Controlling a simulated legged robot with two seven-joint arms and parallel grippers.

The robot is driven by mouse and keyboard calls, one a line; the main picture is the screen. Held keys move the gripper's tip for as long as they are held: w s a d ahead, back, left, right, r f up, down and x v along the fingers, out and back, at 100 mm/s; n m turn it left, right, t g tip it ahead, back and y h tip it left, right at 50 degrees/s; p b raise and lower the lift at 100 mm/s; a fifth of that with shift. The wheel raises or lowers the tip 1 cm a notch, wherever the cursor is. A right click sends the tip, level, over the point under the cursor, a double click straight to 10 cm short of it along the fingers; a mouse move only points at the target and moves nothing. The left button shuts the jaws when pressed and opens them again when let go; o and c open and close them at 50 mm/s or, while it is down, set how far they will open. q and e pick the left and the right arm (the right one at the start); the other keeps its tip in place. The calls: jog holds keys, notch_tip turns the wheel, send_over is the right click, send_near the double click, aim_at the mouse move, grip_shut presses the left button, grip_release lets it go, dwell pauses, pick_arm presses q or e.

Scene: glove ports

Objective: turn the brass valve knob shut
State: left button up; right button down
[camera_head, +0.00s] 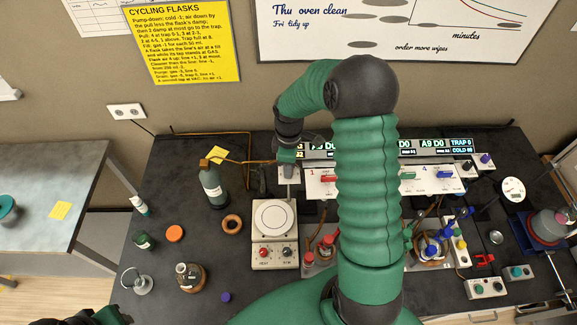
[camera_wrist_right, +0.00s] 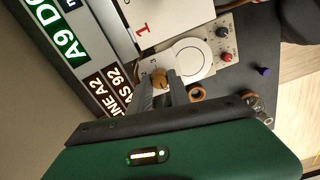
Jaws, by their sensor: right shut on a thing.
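In the head view my right gripper (camera_head: 289,181) points down at the left end of the white numbered panel (camera_head: 314,190), and the knob is hidden there by the gripper. How far the knob is turned cannot be told. Only a bit of my left arm shows at the bottom left edge, and its fingers are out of view.
A hotplate (camera_head: 275,255) stands just below the gripper. A dark bottle (camera_head: 211,188) with an orange tube stands to its left. Lit displays (camera_head: 420,146) run behind the panel. My right arm covers the middle.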

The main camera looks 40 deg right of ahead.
jog(key=c, duration=1.2)
grip_release()
